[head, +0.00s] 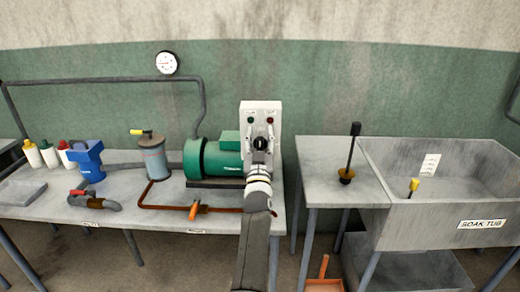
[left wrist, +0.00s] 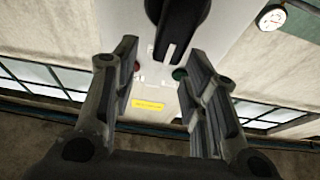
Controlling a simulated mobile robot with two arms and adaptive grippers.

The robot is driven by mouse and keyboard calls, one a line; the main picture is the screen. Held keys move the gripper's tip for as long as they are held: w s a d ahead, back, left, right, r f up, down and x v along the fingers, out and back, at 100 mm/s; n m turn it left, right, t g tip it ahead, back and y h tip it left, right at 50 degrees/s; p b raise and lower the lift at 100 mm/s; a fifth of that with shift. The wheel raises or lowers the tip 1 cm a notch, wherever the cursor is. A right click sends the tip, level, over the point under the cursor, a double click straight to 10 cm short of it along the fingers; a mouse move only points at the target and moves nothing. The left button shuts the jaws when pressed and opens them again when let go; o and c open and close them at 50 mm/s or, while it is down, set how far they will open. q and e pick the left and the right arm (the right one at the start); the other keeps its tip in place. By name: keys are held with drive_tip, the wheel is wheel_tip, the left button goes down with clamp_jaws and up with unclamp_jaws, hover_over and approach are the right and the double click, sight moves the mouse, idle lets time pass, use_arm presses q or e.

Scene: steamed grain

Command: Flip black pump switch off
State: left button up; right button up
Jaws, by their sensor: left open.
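The pump switch is a black knob (left wrist: 178,22) on a pale control panel (left wrist: 222,35). In the left wrist view it is large, at the top centre, with a light line on its handle. In the head view the white panel (head: 260,108) stands upright behind the green pump motor, and my arm and gripper mostly hide the knob. My left gripper (head: 260,142) is in front of the panel's lower half. In the left wrist view its fingers (left wrist: 162,58) are open and spread, with the knob just beyond the gap. Contact cannot be told. My right gripper is not in view.
The green motor (head: 215,158) sits on the bench left of the panel. An orange-handled valve (head: 195,209), a grey canister (head: 153,158) and several bottles stand further left. A soak tub (head: 430,215) is on the right. A red and a green light show on the panel.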

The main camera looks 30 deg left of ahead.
use_arm(q)
wheel_tip(320, 180, up, 5)
drive_tip(key=shift+r, duration=0.2)
idle(0.6)
